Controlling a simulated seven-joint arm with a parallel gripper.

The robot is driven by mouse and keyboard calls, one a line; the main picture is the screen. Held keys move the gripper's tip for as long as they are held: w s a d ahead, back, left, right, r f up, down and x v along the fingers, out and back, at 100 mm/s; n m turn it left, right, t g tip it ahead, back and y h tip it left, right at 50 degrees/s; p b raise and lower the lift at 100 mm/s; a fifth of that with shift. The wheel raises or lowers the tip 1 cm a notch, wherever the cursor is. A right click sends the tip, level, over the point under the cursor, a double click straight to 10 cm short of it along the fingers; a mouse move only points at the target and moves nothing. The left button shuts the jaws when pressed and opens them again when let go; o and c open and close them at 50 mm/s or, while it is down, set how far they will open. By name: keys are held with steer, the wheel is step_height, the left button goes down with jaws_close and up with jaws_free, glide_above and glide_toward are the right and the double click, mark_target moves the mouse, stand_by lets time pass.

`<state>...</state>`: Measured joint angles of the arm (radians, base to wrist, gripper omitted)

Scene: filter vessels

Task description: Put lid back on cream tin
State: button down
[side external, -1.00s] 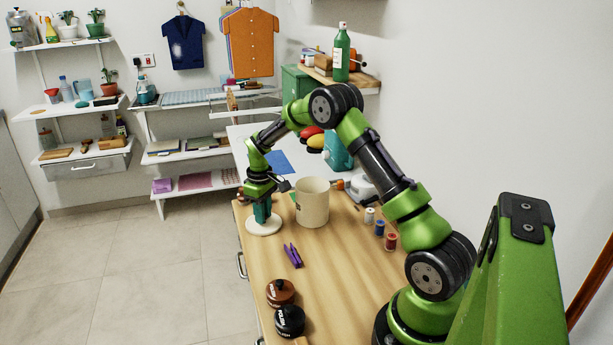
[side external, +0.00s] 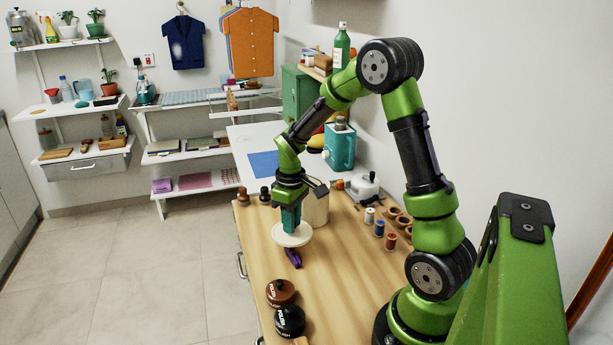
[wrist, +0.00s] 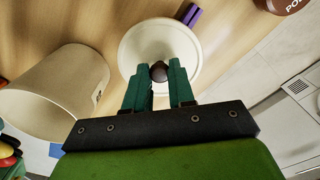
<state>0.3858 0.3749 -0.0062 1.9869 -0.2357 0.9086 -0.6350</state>
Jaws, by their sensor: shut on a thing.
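My gripper (side external: 291,224) points down and is shut on the dark knob (wrist: 158,72) of the round cream lid (side external: 292,238). The lid is held roughly level and looks raised above the wooden worktop. In the wrist view the lid (wrist: 185,42) is just beyond my fingers. The cream tin (side external: 319,207) stands upright on the worktop, behind and right of the gripper, partly hidden by it. In the wrist view the tin (wrist: 75,80) is at the left, apart from the lid, with no lid on it.
A purple clip-like object (side external: 293,258) lies partly hidden by the lid. Brown (side external: 280,292) and black (side external: 289,320) polish pots stand at the front. Thread spools (side external: 379,228) and brown rings (side external: 398,216) are at the right. A teal container (side external: 340,148) stands behind.

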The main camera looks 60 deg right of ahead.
mark_target(299, 236)
steer(key=shift+s+a+r, duration=0.1)
steer(key=shift+s+a, duration=0.1)
steer(key=shift+s, duration=0.3)
steer(key=shift+s+a+r, duration=0.1)
steer(key=shift+s+a, duration=0.1)
steer(key=shift+s, duration=0.3)
step_height(299, 236, up, 19)
steer(key=w+d, duration=0.3)
steer(key=d, duration=1.1)
step_height(299, 236, down, 12)
steer(key=shift+d, duration=0.45)
steer(key=shift+f, duration=0.2)
stand_by(0.6)
steer(key=shift+w, duration=0.1)
steer(key=shift+c, duration=2)
jaws_free()
